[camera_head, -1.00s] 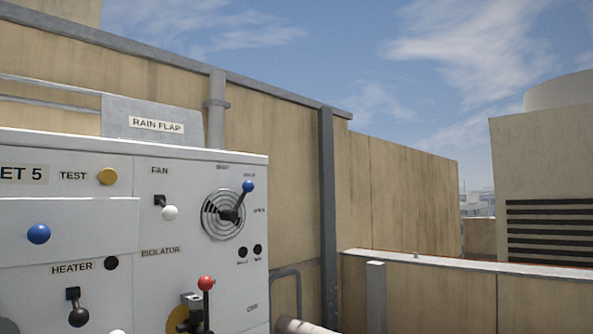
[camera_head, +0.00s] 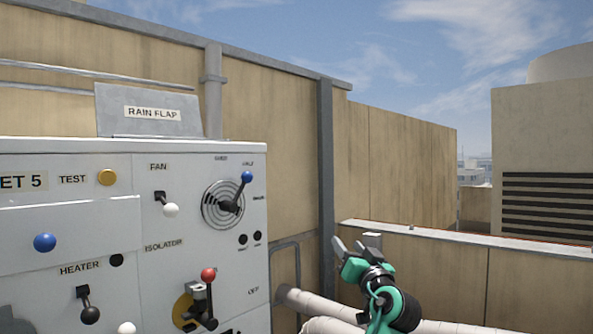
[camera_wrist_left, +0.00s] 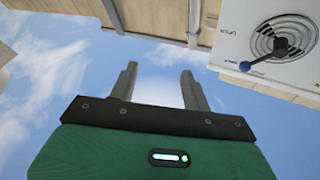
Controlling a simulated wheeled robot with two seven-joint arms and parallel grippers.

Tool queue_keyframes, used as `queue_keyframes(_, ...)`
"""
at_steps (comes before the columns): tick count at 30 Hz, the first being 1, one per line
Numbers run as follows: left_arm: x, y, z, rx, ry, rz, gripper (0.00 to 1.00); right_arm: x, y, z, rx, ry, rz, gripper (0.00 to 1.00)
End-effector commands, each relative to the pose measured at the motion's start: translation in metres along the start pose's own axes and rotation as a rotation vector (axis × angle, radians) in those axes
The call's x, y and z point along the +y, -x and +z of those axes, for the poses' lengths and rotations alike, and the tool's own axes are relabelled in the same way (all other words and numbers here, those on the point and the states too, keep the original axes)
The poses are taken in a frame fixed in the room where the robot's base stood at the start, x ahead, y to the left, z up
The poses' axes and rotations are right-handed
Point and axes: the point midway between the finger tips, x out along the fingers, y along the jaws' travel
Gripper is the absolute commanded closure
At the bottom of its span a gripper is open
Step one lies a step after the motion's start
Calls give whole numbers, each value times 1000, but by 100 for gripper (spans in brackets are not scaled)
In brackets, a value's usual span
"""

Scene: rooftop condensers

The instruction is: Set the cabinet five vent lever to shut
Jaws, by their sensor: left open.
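The cabinet five vent (camera_head: 222,204) is a round slotted disc at the upper right of the white cabinet front. Its dark lever (camera_head: 235,200) has a blue ball knob (camera_head: 247,177) and points up and right, toward the small label that looks like HALF. The vent also shows at the upper right of the left wrist view (camera_wrist_left: 284,38), with its blue knob (camera_wrist_left: 245,66). My left gripper (camera_head: 349,243) is right of the cabinet, apart from the lever. Its fingers (camera_wrist_left: 158,68) are spread and empty, with sky behind them. My right gripper is not in view.
A red-knobbed isolator lever (camera_head: 208,275), a fan switch (camera_head: 170,209) and a heater lever (camera_head: 90,315) are on the same cabinet. A rain flap plate (camera_head: 150,110) rises above the cabinet. Pale pipes (camera_head: 310,305) run low at its right side, near my left arm.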

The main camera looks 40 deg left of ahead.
Motion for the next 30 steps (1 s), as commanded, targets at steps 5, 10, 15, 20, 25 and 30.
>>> queue_keyframes(5,-94,-7,-65,13,145,-191,52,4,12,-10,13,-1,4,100)
queue_keyframes(10,-130,-6,-83,13,201,-267,52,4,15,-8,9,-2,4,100)
queue_keyframes(15,-139,-22,-86,12,205,-275,52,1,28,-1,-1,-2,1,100)
queue_keyframes(20,-147,-51,-88,13,202,-273,52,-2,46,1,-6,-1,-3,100)
queue_keyframes(25,-155,-83,-87,13,200,-272,52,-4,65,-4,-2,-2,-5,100)
queue_keyframes(30,-162,-110,-86,12,200,-271,52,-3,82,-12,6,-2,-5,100)
